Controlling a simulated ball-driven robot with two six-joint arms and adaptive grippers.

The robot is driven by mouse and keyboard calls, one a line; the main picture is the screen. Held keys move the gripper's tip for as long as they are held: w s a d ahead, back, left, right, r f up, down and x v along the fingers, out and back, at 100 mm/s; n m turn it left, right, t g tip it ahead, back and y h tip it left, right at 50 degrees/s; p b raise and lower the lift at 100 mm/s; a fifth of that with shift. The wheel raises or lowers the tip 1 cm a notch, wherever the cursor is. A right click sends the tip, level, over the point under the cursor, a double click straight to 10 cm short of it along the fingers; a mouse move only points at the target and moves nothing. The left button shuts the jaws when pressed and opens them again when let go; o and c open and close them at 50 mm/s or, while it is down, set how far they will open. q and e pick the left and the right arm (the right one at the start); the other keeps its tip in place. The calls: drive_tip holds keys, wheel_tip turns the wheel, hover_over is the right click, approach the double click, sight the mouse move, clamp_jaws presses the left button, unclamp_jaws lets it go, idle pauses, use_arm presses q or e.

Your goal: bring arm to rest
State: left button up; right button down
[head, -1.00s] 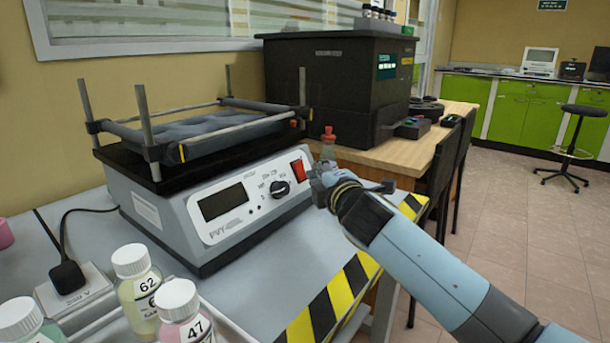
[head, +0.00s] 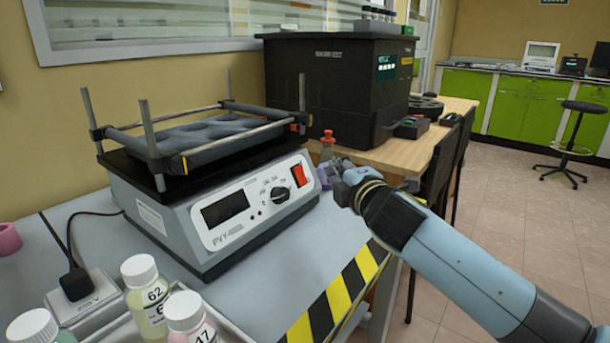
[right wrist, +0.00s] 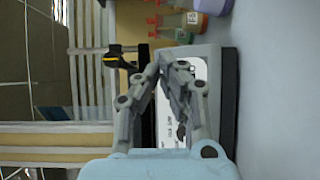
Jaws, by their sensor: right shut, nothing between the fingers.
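My right gripper (head: 338,170) is at the right of the shaker (head: 215,215), above the table's striped edge, with its blue arm coming in from the lower right. In the right wrist view its two fingers (right wrist: 167,62) come together at the tips with nothing between them. A grey device with a white panel (right wrist: 197,65) shows behind the fingers there. A small flask with a red stopper (head: 327,145) stands just behind the gripper in the head view, its lower part partly hidden. My left gripper is in neither view.
Capped sample bottles, one labelled 62 (head: 146,300), stand at the lower left near a power socket (head: 82,305). A large black box (head: 335,85) sits on the wooden table behind. In the wrist view, flasks with coloured liquid (right wrist: 178,20) show at the top. Open floor lies at the right.

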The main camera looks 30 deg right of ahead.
drive_tip(key=shift+s+d+r, duration=0.1)
drive_tip(key=shift+s+r, duration=0.05)
drive_tip(key=shift+s, duration=0.05)
idle(0.4)
